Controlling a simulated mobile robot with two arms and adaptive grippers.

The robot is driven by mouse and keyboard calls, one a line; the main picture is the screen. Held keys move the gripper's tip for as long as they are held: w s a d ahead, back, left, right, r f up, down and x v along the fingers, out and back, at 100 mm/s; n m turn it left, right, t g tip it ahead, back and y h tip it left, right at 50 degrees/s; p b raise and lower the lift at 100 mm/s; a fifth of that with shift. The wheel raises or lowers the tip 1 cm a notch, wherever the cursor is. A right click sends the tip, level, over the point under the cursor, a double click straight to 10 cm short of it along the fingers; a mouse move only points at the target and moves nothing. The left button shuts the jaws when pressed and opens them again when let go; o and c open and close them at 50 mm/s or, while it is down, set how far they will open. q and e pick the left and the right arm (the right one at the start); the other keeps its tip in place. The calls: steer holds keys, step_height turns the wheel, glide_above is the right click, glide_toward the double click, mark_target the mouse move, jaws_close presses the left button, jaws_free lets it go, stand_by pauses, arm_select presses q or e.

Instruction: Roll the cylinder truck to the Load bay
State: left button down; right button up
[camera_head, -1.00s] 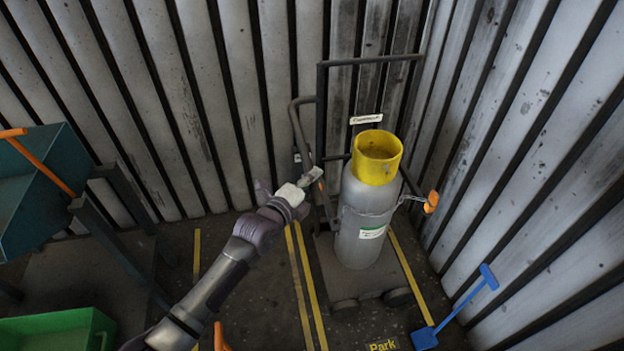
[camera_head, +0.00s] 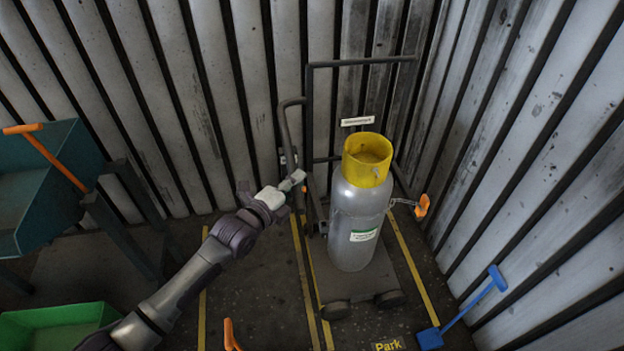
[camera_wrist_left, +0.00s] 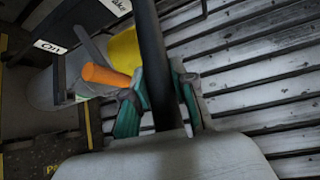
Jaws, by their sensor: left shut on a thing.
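The cylinder truck (camera_head: 309,130) has a dark tubular frame and stands upright in the corner. It carries a grey gas cylinder (camera_head: 357,215) with a yellow collar (camera_head: 368,160). My left gripper (camera_head: 297,178) is at the left side of the truck's frame. In the left wrist view my left gripper (camera_wrist_left: 160,105) is shut on a dark upright bar of the truck (camera_wrist_left: 153,60), with a teal-padded finger on each side. An orange grip (camera_wrist_left: 105,75) shows beside it, near labels partly reading "On" and "ake". The Load bay is not identifiable, and my right gripper is not in view.
Yellow floor lines flank the truck, with a "Park" label (camera_head: 388,345) in front. A blue shovel (camera_head: 465,310) leans by the right wall. A teal bin (camera_head: 45,190) and green crate (camera_head: 60,325) stand left. Corrugated walls close the back and right.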

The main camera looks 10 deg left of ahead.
arm_select(q)
steer(key=s+a+b, duration=0.1)
steer(key=s+a, duration=0.3)
steer(key=a, duration=1.1)
steer(key=s+a+b, duration=0.2)
steer(key=s+a, duration=0.3)
steer(key=a, duration=1.1)
steer(key=s+a+b, duration=0.1)
steer(key=s+a, duration=0.3)
steer(key=a, duration=1.2)
steer(key=shift+s, duration=0.25)
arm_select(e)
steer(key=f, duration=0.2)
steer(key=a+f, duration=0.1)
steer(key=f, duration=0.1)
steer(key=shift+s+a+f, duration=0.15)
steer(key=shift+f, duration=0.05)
arm_select(q)
steer(key=c, duration=0.9)
jaws_free()
